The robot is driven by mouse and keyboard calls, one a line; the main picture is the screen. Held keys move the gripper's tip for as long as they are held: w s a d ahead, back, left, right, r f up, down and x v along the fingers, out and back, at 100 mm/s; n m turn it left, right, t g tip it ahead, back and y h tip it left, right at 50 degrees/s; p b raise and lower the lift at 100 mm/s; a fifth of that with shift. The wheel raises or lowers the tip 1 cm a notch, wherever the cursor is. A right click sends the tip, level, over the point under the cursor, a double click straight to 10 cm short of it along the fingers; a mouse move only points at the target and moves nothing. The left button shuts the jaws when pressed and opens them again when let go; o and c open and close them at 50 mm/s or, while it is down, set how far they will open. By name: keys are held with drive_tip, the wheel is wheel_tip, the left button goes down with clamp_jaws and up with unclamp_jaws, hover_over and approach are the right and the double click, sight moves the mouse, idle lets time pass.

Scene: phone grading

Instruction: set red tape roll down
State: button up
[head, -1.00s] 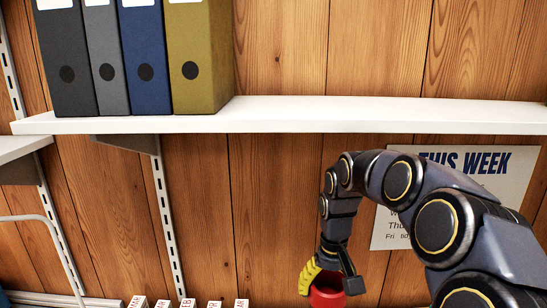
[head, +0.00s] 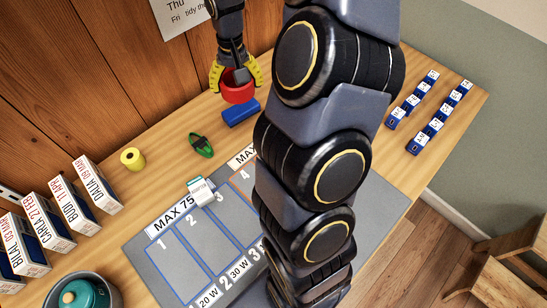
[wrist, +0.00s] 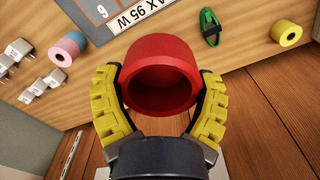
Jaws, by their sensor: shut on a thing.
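The red tape roll (head: 238,92) is a short red ring with a hollow middle. My gripper (head: 237,77) has yellow padded fingers and is shut on it near the back of the table, beside the wood wall. In the wrist view the red tape roll (wrist: 160,65) sits between both yellow fingers of my gripper (wrist: 160,95), its opening facing the camera. In the head view a blue block (head: 241,112) lies just below and in front of the roll. I cannot tell how far the roll is above the table.
A green tool (head: 201,145) and a yellow tape roll (head: 132,159) lie left of my gripper. A grey numbered mat (head: 150,262) covers the front table. Labelled boxes (head: 97,187) stand at left. Small blue items (head: 411,103) stand in rows at right. My arm hides part of the mat.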

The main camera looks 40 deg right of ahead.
drive_tip(key=s+d+f+m, duration=0.3)
drive_tip(key=s+d+m, duration=0.1)
drive_tip(key=s, duration=0.4)
drive_tip(key=s+d+f+m, duration=0.3)
drive_tip(key=s, duration=0.4)
drive_tip(key=s+d+f+m, duration=0.3)
drive_tip(key=s+d+m, duration=0.1)
drive_tip(key=s, duration=0.4)
drive_tip(key=w+d+f, duration=0.1)
drive_tip(key=d+f, duration=0.1)
drive_tip(key=d, duration=0.1)
drive_tip(key=w+d+f, duration=0.2)
drive_tip(key=d+f, duration=0.1)
drive_tip(key=d, duration=0.1)
drive_tip(key=w+d+f, duration=0.2)
drive_tip(key=d+f, duration=0.1)
drive_tip(key=d, duration=0.1)
drive_tip(key=shift+f, duration=0.1)
drive_tip(key=shift+w+d+f, duration=0.25)
drive_tip(key=shift+d+f, duration=0.35)
drive_tip(key=shift+f, duration=0.1)
drive_tip(key=shift+d+f, duration=0.1)
drive_tip(key=shift+f, duration=1.5)
drive_tip(key=shift+f, duration=0.1)
drive_tip(key=o, duration=1.1)
